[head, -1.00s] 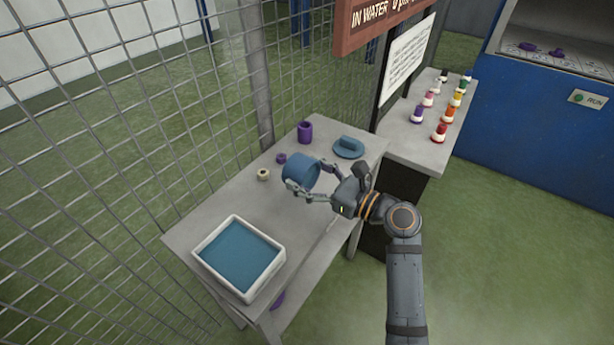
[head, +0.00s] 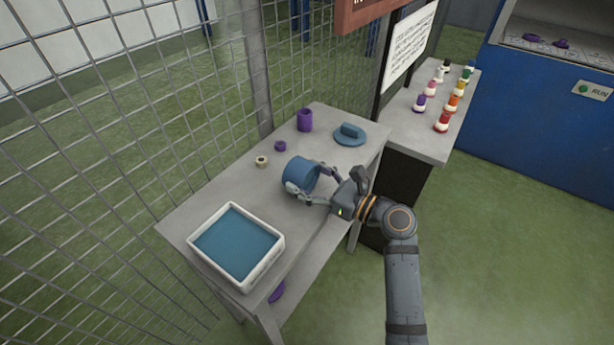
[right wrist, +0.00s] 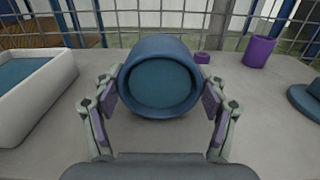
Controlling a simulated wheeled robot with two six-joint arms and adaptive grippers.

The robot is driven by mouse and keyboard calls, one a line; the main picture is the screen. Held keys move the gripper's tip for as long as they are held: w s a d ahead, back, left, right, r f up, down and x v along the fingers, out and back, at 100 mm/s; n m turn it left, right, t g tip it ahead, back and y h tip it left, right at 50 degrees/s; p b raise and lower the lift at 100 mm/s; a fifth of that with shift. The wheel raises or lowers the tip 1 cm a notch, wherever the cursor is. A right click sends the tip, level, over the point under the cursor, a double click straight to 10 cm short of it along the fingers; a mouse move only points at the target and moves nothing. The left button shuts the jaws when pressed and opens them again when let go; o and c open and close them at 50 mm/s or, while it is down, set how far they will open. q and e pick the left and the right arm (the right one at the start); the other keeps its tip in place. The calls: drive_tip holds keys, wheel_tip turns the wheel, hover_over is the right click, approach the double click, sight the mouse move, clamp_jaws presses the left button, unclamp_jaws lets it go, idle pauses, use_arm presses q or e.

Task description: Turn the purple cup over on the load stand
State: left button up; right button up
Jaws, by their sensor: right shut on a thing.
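The purple cup (head: 305,121) stands on the far end of the grey table, its top looking open; it also shows at the upper right of the right wrist view (right wrist: 258,52). My right gripper (head: 308,187) is shut on a blue round pot (head: 299,172), one finger on each side. The pot lies tipped, its round recessed end facing the right wrist camera (right wrist: 160,82). I cannot tell whether it touches the table. My right gripper is apart from the purple cup. My left gripper is not in view. I cannot tell which surface is the load stand.
A white tray with blue inside (head: 278,254) sits at the near left of the table (head: 205,194). A blue lid (head: 349,135), a purple ring (head: 280,146) and a pale ring (head: 261,161) lie farther back. Coloured bottles (head: 441,122) stand on the right bench. Wire fence runs behind.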

drive_tip(key=shift+f, duration=0.35)
drive_tip(key=o, duration=1.3)
drive_tip(key=v, duration=1.2)
drive_tip(key=shift+w+f, duration=0.1)
